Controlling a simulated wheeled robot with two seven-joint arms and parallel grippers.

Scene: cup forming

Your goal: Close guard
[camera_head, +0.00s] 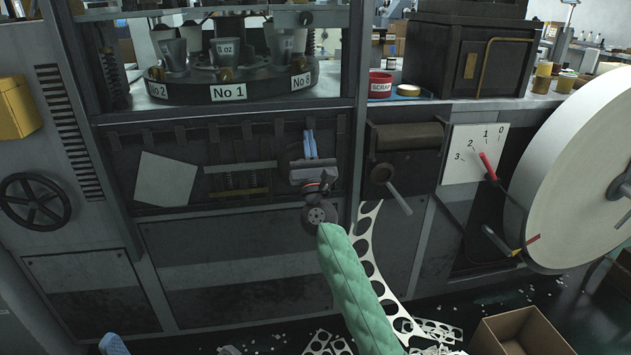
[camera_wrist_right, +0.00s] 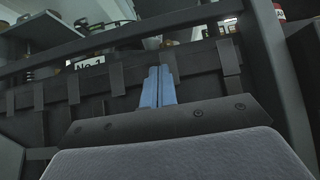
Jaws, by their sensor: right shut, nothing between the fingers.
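A dark crossbar (camera_head: 215,12) with a small round knob (camera_head: 306,18) spans the top of the machine opening. It may be the lower edge of the guard, but I cannot tell for sure. Below it the opening shows the cup turntable (camera_head: 190,92), uncovered. My right gripper (camera_head: 310,143) is shut and empty, its blue fingers pointing up in front of the dark panel below the turntable. In the right wrist view the shut fingers (camera_wrist_right: 158,88) stand before dark hanging strips. A blue tip (camera_head: 113,344) at the bottom left looks like my left gripper, mostly cut off.
Upright posts (camera_head: 354,100) frame the opening. A lever (camera_head: 487,165) stands by a numbered plate, left of a large white reel (camera_head: 585,140). A red scrap tin (camera_head: 380,85) sits on the bench. A cardboard box (camera_head: 525,330) and punched scrap strip (camera_head: 370,255) lie low right.

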